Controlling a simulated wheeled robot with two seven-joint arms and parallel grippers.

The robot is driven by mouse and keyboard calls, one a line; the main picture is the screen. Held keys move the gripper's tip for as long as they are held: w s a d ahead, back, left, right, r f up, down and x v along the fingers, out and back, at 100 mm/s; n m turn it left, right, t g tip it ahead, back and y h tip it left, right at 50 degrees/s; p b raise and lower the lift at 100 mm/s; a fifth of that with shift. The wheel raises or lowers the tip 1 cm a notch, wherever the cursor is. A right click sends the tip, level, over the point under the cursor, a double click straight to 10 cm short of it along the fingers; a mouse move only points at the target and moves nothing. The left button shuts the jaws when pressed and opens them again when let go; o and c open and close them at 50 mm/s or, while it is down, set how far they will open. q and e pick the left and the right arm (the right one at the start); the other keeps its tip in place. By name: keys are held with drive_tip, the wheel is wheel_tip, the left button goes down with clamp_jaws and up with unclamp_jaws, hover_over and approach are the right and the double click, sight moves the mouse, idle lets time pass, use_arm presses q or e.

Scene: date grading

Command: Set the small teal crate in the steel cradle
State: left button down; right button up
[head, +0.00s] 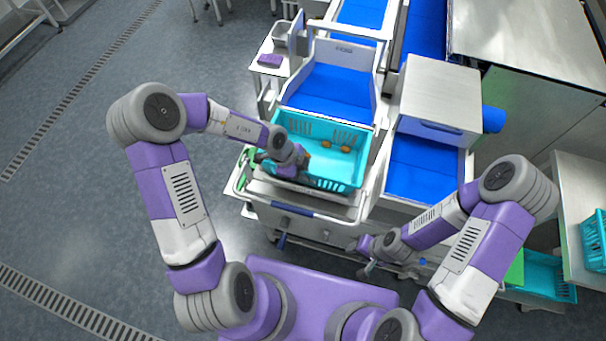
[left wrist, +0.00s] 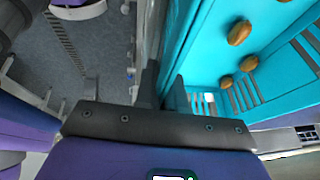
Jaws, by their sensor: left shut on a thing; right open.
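The small teal crate (head: 352,165) is at the foot of the blue conveyor in the head view, with a few brown dates in it. My left gripper (head: 290,168) is shut on its left wall; the left wrist view shows the fingers (left wrist: 160,88) at the wall of the crate (left wrist: 205,65). The steel cradle (head: 262,187) appears as a metal frame under the crate, largely hidden by it. I cannot tell whether the crate rests in it or hangs just above. My right gripper (head: 366,256) is open and empty, low and to the right of the cradle.
Blue conveyor belts (head: 328,92) run behind the crate. A white box-shaped cover (head: 440,95) stands over the right belt. Other teal crates (head: 545,275) are at the far right. A purple item (head: 270,60) lies on a small white shelf. The floor at the left is clear.

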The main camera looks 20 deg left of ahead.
use_arm(q)
drive_tip(key=shift+w+f, duration=0.1)
drive_tip(key=shift+f, duration=0.25)
drive_tip(key=c, duration=1.2)
unclamp_jaws()
drive_tip(key=shift+c, duration=0.2)
drive_tip(key=shift+r, duration=0.1)
drive_tip(key=p+v, duration=0.3)
drive_tip(key=v, duration=0.9)
